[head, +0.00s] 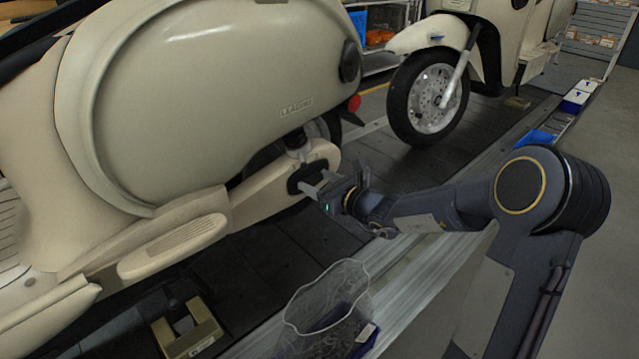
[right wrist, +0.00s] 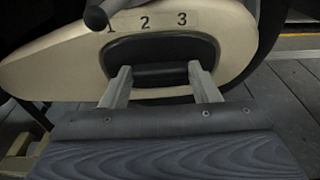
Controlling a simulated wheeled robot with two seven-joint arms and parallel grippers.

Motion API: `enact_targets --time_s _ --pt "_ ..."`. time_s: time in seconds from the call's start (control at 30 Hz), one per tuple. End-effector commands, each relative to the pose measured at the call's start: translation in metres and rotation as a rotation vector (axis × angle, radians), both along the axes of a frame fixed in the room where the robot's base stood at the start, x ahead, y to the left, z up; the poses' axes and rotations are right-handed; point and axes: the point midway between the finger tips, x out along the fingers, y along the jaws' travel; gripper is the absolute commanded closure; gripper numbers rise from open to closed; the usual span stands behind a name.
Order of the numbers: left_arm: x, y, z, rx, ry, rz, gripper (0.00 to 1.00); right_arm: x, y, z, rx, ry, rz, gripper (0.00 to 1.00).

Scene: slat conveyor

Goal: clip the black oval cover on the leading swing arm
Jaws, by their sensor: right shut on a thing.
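The near cream scooter (head: 230,80) fills the left of the head view, with its cream swing arm (head: 265,198) low at its rear. The swing arm (right wrist: 60,68) carries a label reading 1 2 3 in the right wrist view. The black oval cover (right wrist: 160,48) lies against the arm's side face just below that label; it also shows in the head view (head: 297,176). My right gripper (right wrist: 160,77) is shut on the cover's black middle bar, one finger at each end. Whether the cover is fully seated cannot be told. My left gripper is out of view.
A clear, open-topped container (head: 327,310) with a blue item stands beside the metal rail, below my right arm. A yellowish block (head: 187,330) sits on the dark slats at lower left. A second cream scooter (head: 425,35) stands farther back. Dark slats between them are clear.

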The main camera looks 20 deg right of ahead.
Motion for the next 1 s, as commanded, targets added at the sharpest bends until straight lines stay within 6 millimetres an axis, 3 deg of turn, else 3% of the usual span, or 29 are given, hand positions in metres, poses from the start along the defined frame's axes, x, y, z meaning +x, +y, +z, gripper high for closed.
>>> enact_targets --time_s 0.27,0.3,0.47,0.77,1.0 --pt "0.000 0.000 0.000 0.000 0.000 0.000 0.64 0.001 0.000 0.000 0.000 -0.001 0.000 0.66" --pt "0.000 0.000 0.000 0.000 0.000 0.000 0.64 0.001 0.000 0.000 0.000 -0.001 0.000 0.39" --pt "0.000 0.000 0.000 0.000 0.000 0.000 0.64 0.001 0.001 0.000 0.000 0.000 0.000 0.19" --pt "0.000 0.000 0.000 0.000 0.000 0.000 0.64 -0.001 -0.001 0.001 0.000 0.001 0.000 0.19" --pt "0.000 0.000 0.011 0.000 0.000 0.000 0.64 -0.033 -0.012 0.008 0.000 0.001 -0.003 0.19"
